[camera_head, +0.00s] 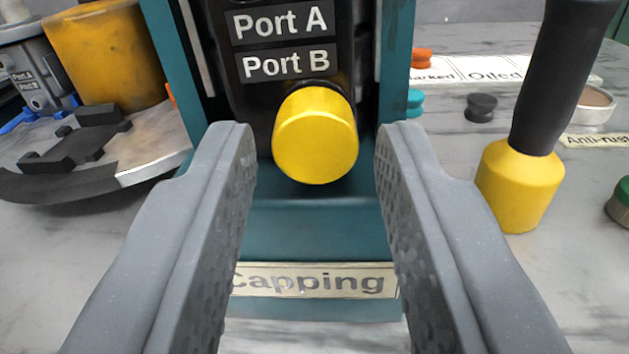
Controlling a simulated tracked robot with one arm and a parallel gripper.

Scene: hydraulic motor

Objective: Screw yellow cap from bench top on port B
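A yellow cap (316,137) sits at the front of the black motor block, just below the Port B label (289,63). It covers the port there, and its threads are hidden. The Port A label (283,22) is above; no open port shows under it. My gripper (311,150) is open. Its two grey fingers stand to the left and right of the yellow cap, with a gap on each side and no visible contact. The block stands in a teal fixture (315,235) with a Capping label (313,281) at its foot.
A yellow-and-black handled tool (523,180) stands close to the right finger. Orange (421,58), teal (414,103) and black (480,107) caps lie behind it on the marble bench. At left are a yellow cylinder (108,55), black parts (80,140) and a second port-labelled block (38,82).

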